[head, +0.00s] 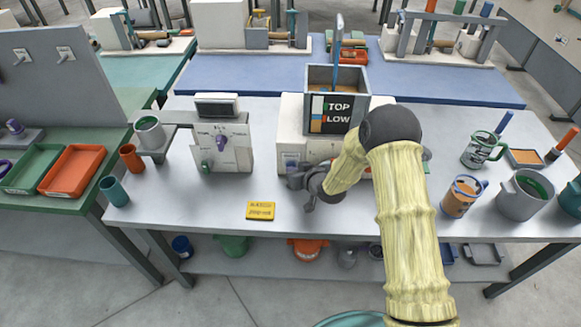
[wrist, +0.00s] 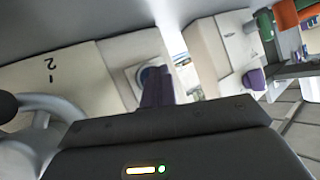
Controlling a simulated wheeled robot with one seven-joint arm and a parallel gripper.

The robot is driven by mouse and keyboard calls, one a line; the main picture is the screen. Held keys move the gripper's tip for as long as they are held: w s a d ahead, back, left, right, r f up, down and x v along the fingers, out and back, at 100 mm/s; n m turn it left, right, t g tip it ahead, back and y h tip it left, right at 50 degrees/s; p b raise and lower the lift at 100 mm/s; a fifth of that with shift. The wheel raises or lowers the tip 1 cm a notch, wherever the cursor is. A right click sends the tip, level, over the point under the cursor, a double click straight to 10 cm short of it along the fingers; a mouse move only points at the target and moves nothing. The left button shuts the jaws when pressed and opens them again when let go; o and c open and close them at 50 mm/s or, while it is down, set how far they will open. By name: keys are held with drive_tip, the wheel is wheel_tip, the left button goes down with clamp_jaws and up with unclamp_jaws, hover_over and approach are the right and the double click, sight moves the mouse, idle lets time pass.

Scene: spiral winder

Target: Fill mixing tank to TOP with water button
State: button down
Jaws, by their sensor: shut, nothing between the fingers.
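The mixing tank (head: 363,112) is an open grey box on a white machine body. Its front panel carries the words TOP and LOW, with a coloured strip beside them. Its inside looks brownish; I cannot tell the water level. My gripper (head: 293,181) is low at the machine's front left, and my arm hides much of that front. In the wrist view my purple fingers (wrist: 155,88) are shut and empty. They are right in front of a round blue button (wrist: 147,70) in a pale frame, partly covering it. I cannot tell whether they touch it.
A white unit with a purple dial (head: 219,144) stands left of the machine. A yellow block (head: 261,210) lies at the table's front. Mugs and a grey pot (head: 522,197) stand at right. The table front between the yellow block and teal cup (head: 114,191) is clear.

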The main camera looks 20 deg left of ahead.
drive_tip(key=shift+s, duration=0.1)
idle(0.3)
drive_tip(key=shift+s+d, duration=0.2)
drive_tip(key=shift+s, duration=0.5)
drive_tip(key=shift+s+d+b, duration=0.1)
drive_tip(key=shift+s+d, duration=0.1)
drive_tip(key=shift+s, duration=0.6)
drive_tip(key=shift+s+d+b, duration=0.15)
drive_tip(key=shift+s+d, duration=0.05)
drive_tip(key=shift+s, duration=0.65)
drive_tip(key=shift+s+d+b, duration=0.1)
drive_tip(key=shift+s+d, duration=0.1)
drive_tip(key=shift+s, duration=0.6)
idle(0.6)
